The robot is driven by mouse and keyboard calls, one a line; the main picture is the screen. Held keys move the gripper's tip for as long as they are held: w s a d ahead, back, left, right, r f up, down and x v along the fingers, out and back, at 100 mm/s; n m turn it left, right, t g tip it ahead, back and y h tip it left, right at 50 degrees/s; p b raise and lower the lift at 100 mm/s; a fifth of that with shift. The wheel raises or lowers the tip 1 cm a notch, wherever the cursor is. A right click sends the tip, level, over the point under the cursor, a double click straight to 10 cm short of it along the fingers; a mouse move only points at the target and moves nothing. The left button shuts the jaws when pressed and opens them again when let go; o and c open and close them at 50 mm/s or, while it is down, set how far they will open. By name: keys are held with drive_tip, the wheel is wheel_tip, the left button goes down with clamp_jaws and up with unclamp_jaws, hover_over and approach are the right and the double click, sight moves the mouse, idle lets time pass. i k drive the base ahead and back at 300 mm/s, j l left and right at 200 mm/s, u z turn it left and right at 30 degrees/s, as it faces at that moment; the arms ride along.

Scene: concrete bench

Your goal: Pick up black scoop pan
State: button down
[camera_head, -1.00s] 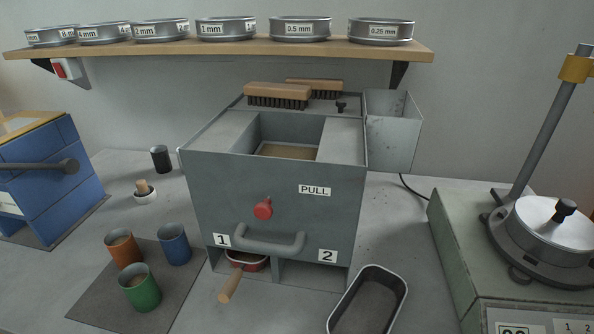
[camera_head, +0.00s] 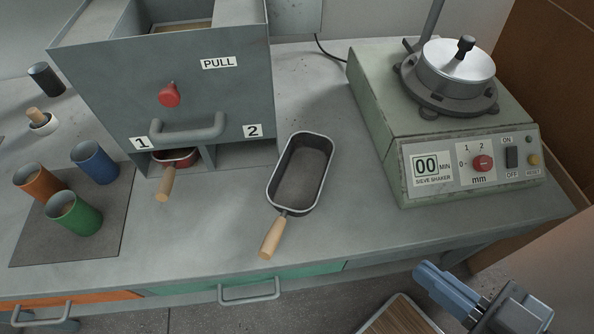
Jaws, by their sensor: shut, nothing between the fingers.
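The black scoop pan (camera_head: 302,178) lies on the concrete bench in the middle of the view. It is a dark, open, rounded rectangular pan with a pale rim. Its wooden handle (camera_head: 272,238) points toward the bench's front edge. My gripper (camera_head: 424,276) is at the lower right, off the front of the bench, to the right of the pan and below it in the picture. Its blue fingers are together and point left. It is apart from the pan and holds nothing.
The grey splitter box (camera_head: 190,85) stands left of the pan, with a red pan (camera_head: 177,158) in slot 1. The sieve shaker (camera_head: 400,125) stands to the right. Orange, blue and green cups (camera_head: 76,215) stand at left. Drawer handles (camera_head: 249,291) stick out below the bench edge.

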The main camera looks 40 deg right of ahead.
sight(295, 187)
drive_tip(key=j+z, duration=0.1)
drive_tip(key=j, duration=0.35)
drive_tip(key=k+j, duration=0.1)
drive_tip(key=j, duration=0.3)
drive_tip(key=k+j+z, duration=0.15)
drive_tip(key=j, duration=0.7)
drive_tip(key=k+j+z, duration=0.15)
drive_tip(key=j, duration=0.25)
drive_tip(key=k+j, duration=0.1)
drive_tip(key=j, duration=0.3)
drive_tip(key=z, duration=0.05)
